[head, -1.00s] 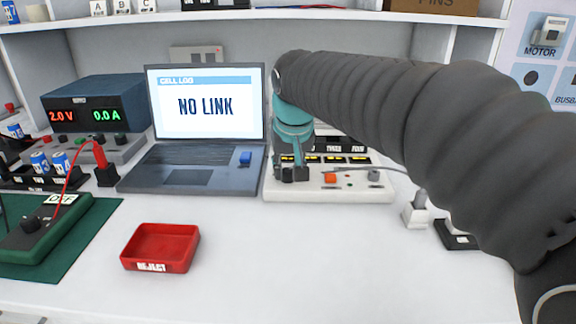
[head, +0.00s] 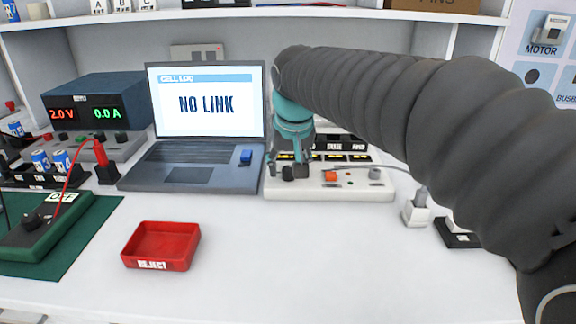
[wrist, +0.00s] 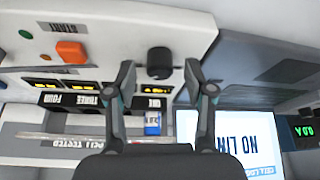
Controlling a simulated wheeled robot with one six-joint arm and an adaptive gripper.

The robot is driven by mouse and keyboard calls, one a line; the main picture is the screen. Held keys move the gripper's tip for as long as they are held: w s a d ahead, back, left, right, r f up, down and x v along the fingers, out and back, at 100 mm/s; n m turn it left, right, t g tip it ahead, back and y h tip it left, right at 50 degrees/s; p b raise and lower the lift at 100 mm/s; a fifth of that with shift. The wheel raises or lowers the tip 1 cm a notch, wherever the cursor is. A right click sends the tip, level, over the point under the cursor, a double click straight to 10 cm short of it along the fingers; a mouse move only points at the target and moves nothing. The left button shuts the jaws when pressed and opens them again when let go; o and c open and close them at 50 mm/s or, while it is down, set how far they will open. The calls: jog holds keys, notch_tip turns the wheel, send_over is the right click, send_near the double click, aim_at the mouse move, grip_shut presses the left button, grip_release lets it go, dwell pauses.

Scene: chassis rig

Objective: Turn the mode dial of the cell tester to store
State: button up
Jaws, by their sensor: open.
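The cell tester (head: 340,190) is a white unit beside the laptop, with yellow-lit displays and an orange START button (head: 330,176). Its black mode dial (head: 289,173) is at the front left corner. In the wrist view, which is upside down, the dial (wrist: 159,62) is a round black knob; its pointer and any mode marks cannot be read. My gripper (wrist: 160,76) is open, with one finger on each side of the dial in that view and a gap to each. In the head view my gripper (head: 287,160) is just above the dial.
A laptop (head: 205,165) reading NO LINK stands close left of the tester. A blue-and-white cell (wrist: 152,123) shows behind the ONE label. A red REJECT tray (head: 160,262) lies front left. A cable and white plug (head: 416,212) are right. The front middle table is clear.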

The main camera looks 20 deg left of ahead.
jog(key=v, duration=1.1)
jog(key=shift+s+r, duration=0.2)
jog(key=shift+r, duration=0.05)
